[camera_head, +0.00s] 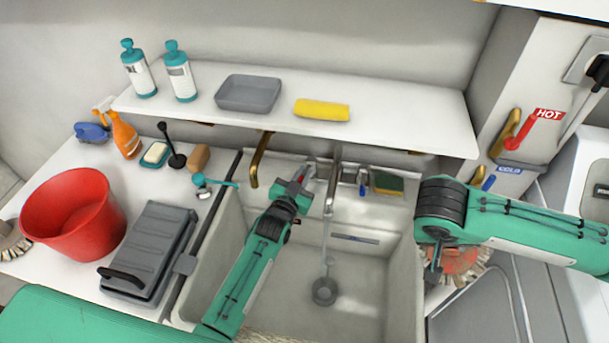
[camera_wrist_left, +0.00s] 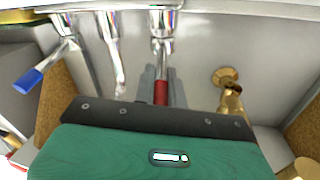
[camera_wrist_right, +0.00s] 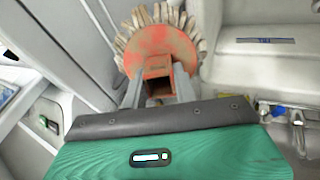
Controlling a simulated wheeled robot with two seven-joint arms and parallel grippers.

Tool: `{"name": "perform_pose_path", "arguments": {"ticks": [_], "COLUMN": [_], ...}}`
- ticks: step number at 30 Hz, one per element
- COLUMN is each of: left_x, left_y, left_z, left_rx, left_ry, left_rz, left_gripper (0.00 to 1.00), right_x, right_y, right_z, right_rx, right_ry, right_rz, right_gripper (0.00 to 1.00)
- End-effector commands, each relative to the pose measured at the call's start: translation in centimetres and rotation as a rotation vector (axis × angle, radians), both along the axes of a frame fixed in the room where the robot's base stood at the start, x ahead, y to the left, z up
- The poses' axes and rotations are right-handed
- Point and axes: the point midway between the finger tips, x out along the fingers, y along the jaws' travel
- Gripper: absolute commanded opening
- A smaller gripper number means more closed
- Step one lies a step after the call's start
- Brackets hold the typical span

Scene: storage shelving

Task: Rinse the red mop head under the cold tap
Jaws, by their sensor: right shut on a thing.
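The red mop head (camera_head: 462,262), round with pale bristles, is in my right gripper (camera_wrist_right: 160,88), right of the sink basin. In the right wrist view the fingers grip the block on its red disc (camera_wrist_right: 160,45). My left gripper (camera_head: 292,190) is over the sink at the back wall, its fingers on either side of a red lever (camera_wrist_left: 161,92); whether they press on it is unclear. A chrome tap spout (camera_head: 331,185) is to its right. A blue lever (camera_head: 362,180) is further right and also shows in the left wrist view (camera_wrist_left: 28,80).
A brass tap (camera_head: 259,158) is left of the chrome one. A grey drain (camera_head: 325,291) lies in the sink basin (camera_head: 375,285). A green-yellow sponge (camera_head: 387,183) is at the back edge. A red bucket (camera_head: 75,215) and grey box (camera_head: 150,250) stand left. A shelf (camera_head: 400,115) hangs above.

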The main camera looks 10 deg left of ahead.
Motion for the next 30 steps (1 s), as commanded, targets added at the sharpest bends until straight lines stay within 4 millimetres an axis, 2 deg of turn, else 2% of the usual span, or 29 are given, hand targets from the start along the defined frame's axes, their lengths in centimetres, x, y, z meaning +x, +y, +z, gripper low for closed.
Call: {"name": "perform_pose_path", "arguments": {"ticks": [18,28,29,30], "left_x": [0.19,0.19,0.19,0.19], "left_y": [0.7,0.75,0.75,0.75], "left_z": [0.15,0.1,0.1,0.1], "left_rx": [0.0,-0.001,-0.001,-0.001], "left_ry": [-0.003,-0.001,-0.001,-0.001], "left_rz": [-0.105,-0.109,-0.109,-0.109], "left_gripper": [0.0,0.0,0.15,0.22], "right_x": [0.01,0.01,0.01,0.01], "right_y": [0.0,0.0,0.0,0.0], "right_z": [0.32,0.32,0.32,0.32], "right_rx": [0.0,0.0,0.0,0.0], "right_ry": [-0.001,-0.001,-0.001,-0.001], "right_rz": [0.0,0.0,0.0,0.0], "right_gripper": [0.0,0.0,0.0,0.0]}}
